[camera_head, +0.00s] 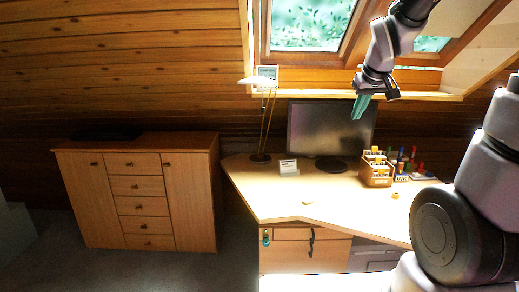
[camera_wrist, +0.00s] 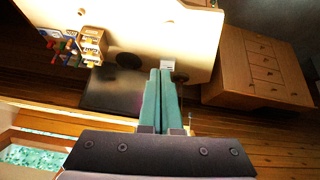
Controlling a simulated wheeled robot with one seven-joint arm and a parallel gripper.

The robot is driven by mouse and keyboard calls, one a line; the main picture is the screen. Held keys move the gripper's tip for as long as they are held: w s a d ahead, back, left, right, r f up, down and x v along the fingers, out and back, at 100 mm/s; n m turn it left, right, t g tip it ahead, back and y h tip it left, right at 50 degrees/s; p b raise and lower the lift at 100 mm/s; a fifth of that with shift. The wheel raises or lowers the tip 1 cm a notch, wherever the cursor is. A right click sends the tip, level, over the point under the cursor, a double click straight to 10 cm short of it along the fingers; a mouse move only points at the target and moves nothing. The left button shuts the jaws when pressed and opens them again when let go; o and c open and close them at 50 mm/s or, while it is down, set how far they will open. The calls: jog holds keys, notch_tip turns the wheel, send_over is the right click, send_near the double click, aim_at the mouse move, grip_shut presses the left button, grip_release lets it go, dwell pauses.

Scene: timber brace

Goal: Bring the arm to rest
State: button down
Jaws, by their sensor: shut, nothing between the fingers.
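My gripper (camera_head: 361,104) is raised in the air in front of the window, above the desk and near the top of the monitor in the head view. Its teal fingers point down and are together with nothing between them. In the wrist view my gripper (camera_wrist: 163,72) shows its two long teal fingers side by side, closed. My arm comes in from the right and bends over the top of the head view. The fingers touch nothing that I can see.
The desk (camera_head: 270,200) holds a monitor (camera_head: 320,128), a lamp (camera_head: 262,157), a white card (camera_head: 289,167), a wooden organizer (camera_head: 377,171) and several coloured items at the right. A wooden cabinet (camera_head: 140,195) stands left. The air around the gripper looks free, with the sloped window behind.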

jog(key=s+a+r+m+y, duration=0.1)
jog(key=s+r+m, duration=0.1)
jog(key=s, duration=0.7)
jog(key=s+a+r+m+y, duration=0.1)
jog(key=s+a+r+m, duration=0.1)
jog(key=s, duration=0.7)
notch_tip(320, 180, up, 3)
jog(key=shift+a+f+m, duration=0.15)
jog(key=shift+m, duration=0.55)
